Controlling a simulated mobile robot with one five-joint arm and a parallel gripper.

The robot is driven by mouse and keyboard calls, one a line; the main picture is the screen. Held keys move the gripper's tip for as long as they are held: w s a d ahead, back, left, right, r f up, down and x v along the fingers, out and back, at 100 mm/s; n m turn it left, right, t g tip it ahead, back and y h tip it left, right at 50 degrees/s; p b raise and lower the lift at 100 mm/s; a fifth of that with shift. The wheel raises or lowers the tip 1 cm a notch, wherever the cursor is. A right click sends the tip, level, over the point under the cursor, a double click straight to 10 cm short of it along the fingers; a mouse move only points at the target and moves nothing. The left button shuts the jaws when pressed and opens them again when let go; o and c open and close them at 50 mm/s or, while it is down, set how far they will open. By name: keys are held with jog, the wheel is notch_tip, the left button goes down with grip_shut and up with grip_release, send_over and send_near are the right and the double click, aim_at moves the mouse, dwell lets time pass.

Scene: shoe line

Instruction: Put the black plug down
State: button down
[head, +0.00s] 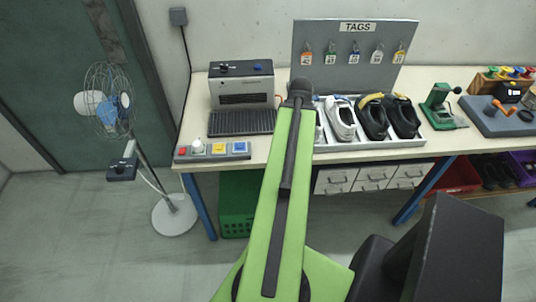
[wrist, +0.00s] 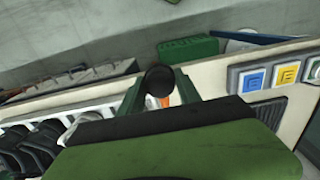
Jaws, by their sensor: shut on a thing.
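The black plug (wrist: 159,80) shows in the wrist view as a dark round end between the two fingers of my gripper (wrist: 158,90). My gripper is shut on it. A bit of orange shows just below the plug; I cannot tell what it belongs to. In the head view my gripper (head: 301,88) is a dark shape at the far end of my green arm, over the bench between the grey machine and the shoe tray. The plug cannot be told apart from the gripper there. My arm hides part of the bench.
The bench (head: 275,150) carries a grey machine (head: 240,84) with a black grate (head: 241,122), a button panel (head: 213,151), a shoe tray (head: 370,143) and a green tool (head: 440,105). A tag board (head: 345,58) stands behind. A fan (head: 107,102) stands left; a green crate (wrist: 188,48) sits below.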

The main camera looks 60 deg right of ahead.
jog(key=w+f+b, duration=0.2)
jog(key=w, duration=0.1)
jog(key=w+d+f+b, duration=0.1)
jog(key=w+f+b, duration=0.1)
jog(key=w, duration=0.2)
jog(key=w+f+b, duration=0.3)
jog(key=w, duration=0.1)
jog(key=shift+d, duration=0.2)
jog(key=shift+w, duration=0.25)
notch_tip(320, 180, down, 4)
jog(key=b, duration=0.4)
jog(key=shift+f, duration=0.25)
jog(key=shift+r, duration=0.25)
jog(key=shift+f, duration=0.2)
jog(key=c, duration=0.8)
grip_release()
jog(key=shift+c, duration=0.2)
